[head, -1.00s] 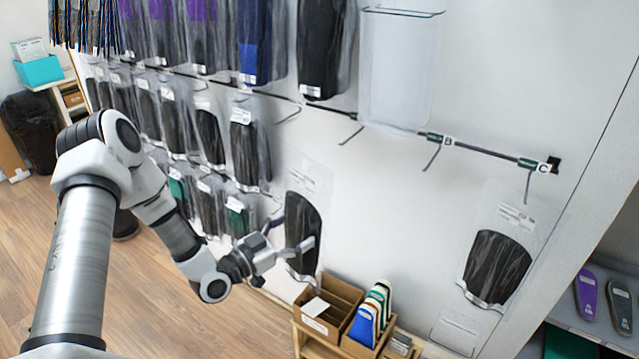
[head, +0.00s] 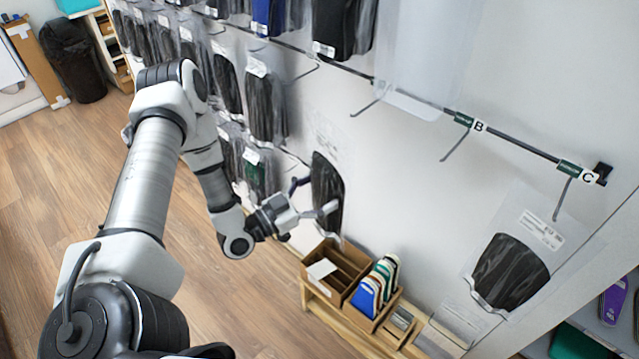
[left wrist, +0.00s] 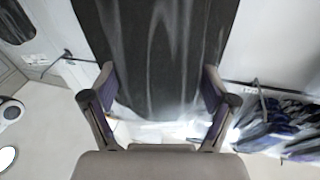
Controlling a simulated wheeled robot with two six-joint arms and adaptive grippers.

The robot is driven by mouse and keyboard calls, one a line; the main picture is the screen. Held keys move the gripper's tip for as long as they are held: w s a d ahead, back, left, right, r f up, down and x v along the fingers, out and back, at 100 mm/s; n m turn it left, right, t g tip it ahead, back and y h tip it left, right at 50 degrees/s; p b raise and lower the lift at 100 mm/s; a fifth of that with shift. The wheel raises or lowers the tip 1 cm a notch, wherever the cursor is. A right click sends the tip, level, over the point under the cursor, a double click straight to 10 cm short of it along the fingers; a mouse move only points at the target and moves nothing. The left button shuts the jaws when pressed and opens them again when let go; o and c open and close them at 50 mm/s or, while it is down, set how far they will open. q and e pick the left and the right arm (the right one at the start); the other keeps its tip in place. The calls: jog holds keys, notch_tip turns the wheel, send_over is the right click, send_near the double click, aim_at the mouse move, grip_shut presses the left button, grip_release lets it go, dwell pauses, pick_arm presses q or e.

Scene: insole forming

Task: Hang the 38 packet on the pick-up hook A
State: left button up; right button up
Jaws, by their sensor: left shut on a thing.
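My left gripper (head: 315,196) is shut on a clear packet with a dark insole (head: 326,178). The packet hangs upright in front of the white wall, its clear top with faint print above the fingers. I cannot read a size on it. In the left wrist view the dark packet (left wrist: 155,45) fills the middle between both fingers. The bare hook (head: 370,104) left of hook B sticks out above and right of the held packet, apart from it. Its label is not visible, so I cannot confirm that it is A. My right gripper is not in view.
Hook B (head: 457,143) is empty. Hook C (head: 564,197) has a dark packet (head: 510,272) below it. A large clear sleeve (head: 425,55) hangs above the rail. Filled packets (head: 262,105) crowd the wall at left. A wooden organizer (head: 335,273) stands below the gripper.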

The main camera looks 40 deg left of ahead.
pick_arm(q)
jog(key=shift+w+d+f+b, duration=0.1)
jog(key=shift+w+f+b, duration=0.05)
jog(key=shift+w, duration=0.25)
jog(key=shift+w+f+b, duration=0.1)
jog(key=shift+w+b, duration=0.05)
jog(key=shift+w, duration=0.25)
jog(key=w+f+b, duration=0.1)
jog(key=w+b, duration=0.3)
jog(key=w, duration=0.3)
jog(key=shift+w+d+b, duration=0.3)
jog(key=shift+w+b, duration=0.05)
jog(key=o, duration=1)
jog(key=shift+f, duration=0.1)
jog(key=shift+s, duration=0.1)
